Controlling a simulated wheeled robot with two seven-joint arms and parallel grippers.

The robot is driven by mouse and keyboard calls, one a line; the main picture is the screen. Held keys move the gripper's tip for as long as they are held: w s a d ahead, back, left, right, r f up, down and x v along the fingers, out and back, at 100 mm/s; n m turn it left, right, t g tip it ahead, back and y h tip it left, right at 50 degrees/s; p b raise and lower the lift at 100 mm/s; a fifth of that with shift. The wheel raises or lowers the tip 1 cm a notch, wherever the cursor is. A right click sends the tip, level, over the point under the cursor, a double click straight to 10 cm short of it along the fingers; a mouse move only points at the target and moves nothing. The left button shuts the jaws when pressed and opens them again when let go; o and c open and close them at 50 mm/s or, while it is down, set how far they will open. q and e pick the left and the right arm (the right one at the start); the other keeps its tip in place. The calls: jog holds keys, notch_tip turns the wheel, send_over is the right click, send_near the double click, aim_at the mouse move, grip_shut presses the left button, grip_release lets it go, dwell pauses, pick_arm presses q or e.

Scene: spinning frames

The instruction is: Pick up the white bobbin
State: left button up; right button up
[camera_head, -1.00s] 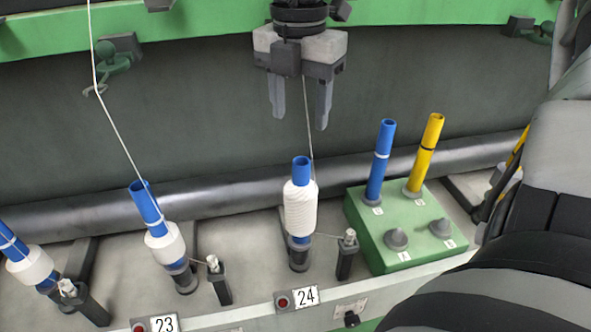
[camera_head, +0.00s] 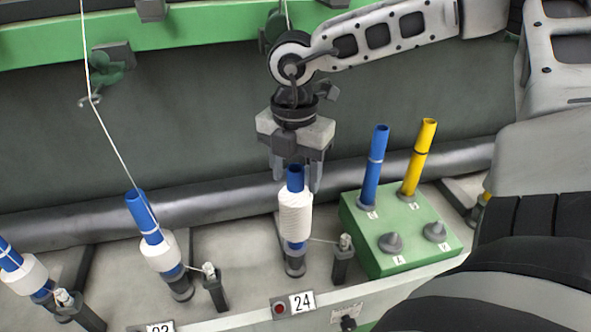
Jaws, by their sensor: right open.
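The white bobbin (camera_head: 295,219) stands upright at station 24, a full white winding on a blue tube whose top sticks out above. My right gripper (camera_head: 297,178) points down from above, just over the bobbin. Its fingers are apart and come down beside the blue tube top, which shows between them; I cannot tell whether they touch it. The fingers are empty above the white winding. My left gripper is not in view.
Partly wound bobbins (camera_head: 160,250) stand to the left at other stations, with a thread rising from one. A green box (camera_head: 390,262) with a blue tube (camera_head: 374,170), a yellow tube (camera_head: 418,160) and grey pegs stands close to the right. A small post (camera_head: 343,262) stands beside the bobbin.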

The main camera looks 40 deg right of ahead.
grip_shut()
